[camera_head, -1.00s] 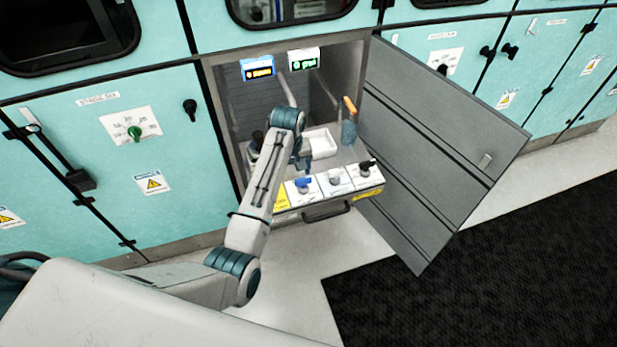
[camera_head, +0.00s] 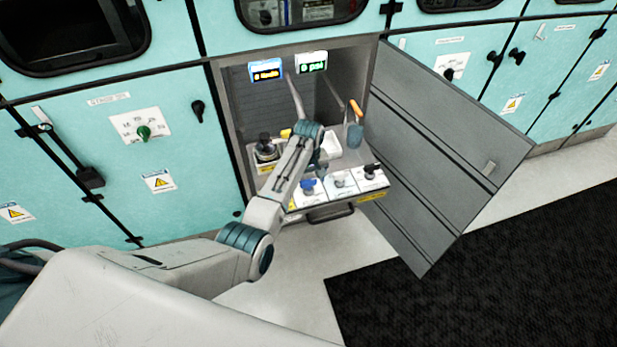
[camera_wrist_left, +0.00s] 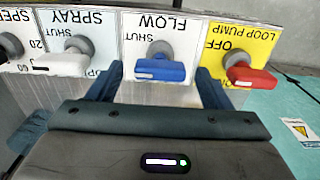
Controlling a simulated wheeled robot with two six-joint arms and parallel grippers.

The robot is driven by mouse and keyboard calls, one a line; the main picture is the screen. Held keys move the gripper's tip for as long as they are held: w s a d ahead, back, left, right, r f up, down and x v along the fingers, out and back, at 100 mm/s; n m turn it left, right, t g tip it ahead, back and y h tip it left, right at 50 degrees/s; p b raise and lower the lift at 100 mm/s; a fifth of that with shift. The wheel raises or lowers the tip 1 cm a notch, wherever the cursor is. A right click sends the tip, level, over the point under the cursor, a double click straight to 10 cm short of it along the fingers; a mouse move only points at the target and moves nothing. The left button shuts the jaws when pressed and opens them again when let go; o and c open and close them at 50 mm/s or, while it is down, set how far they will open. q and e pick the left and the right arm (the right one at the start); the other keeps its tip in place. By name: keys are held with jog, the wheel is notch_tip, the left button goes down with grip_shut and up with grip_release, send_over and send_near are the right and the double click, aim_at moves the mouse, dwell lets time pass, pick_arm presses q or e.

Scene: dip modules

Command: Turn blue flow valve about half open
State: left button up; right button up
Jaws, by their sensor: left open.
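The blue flow valve (camera_head: 308,186) sits on the front panel of the pulled-out unit in the open cabinet. In the left wrist view, its blue handle (camera_wrist_left: 160,71) lies roughly crosswise under the upside-down FLOW label, with SHUT printed near its left side. My left gripper (camera_wrist_left: 158,84) is open, one finger left of the blue handle and one right, with gaps on both sides. I cannot tell whether the fingertips reach the handle's depth. In the head view my left arm hides most of the gripper. My right gripper is not in view.
In the left wrist view, a red LOOP PUMP handle (camera_wrist_left: 250,76) is just right of the right finger, and a white SPRAY handle (camera_wrist_left: 62,64) is left. The grey cabinet door (camera_head: 440,150) stands open at right.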

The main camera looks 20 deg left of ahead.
pick_arm(q)
jog(key=shift+f, duration=0.25)
jog(key=c, duration=1)
jog(key=n+p, duration=0.2)
jog(key=n, duration=0.1)
jog(key=shift+r, duration=0.15)
jog(key=shift+n+p, duration=0.85)
jog(key=shift+n, duration=1.35)
